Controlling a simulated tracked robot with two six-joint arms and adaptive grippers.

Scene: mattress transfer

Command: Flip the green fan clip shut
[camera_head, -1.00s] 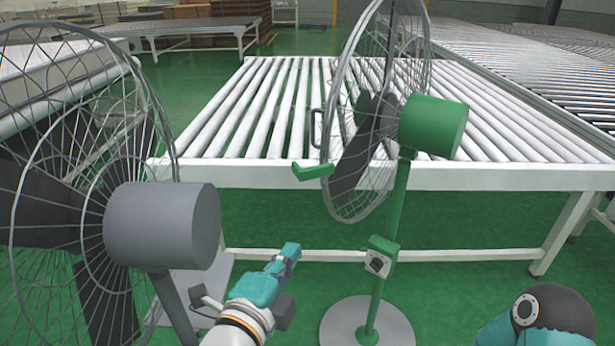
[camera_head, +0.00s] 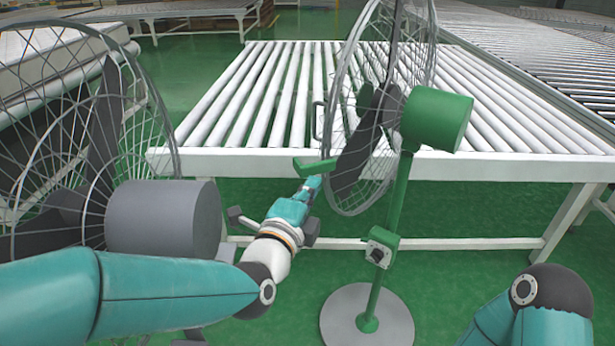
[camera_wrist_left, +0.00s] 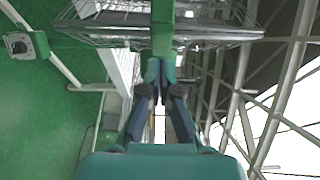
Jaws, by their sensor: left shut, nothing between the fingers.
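The green fan (camera_head: 434,120) stands on a round grey base, with a wire cage at its front. Its green clip (camera_head: 315,166) is a bar sticking out to the left from the lower cage. A thin grey loop (camera_head: 318,121) stands above the clip. My left gripper (camera_head: 314,183) is shut and empty just below the clip. In the left wrist view its fingertips (camera_wrist_left: 161,66) point at the lower end of the green clip (camera_wrist_left: 163,30); I cannot tell whether they touch. Of my right arm only a link shows at the bottom right; its gripper is out of view.
A grey fan (camera_head: 165,215) with a wire cage stands at the left, close to my left arm. A white roller table (camera_head: 250,162) lies behind the green fan. A control box (camera_head: 380,247) sits on the green pole. Green floor is free at the right.

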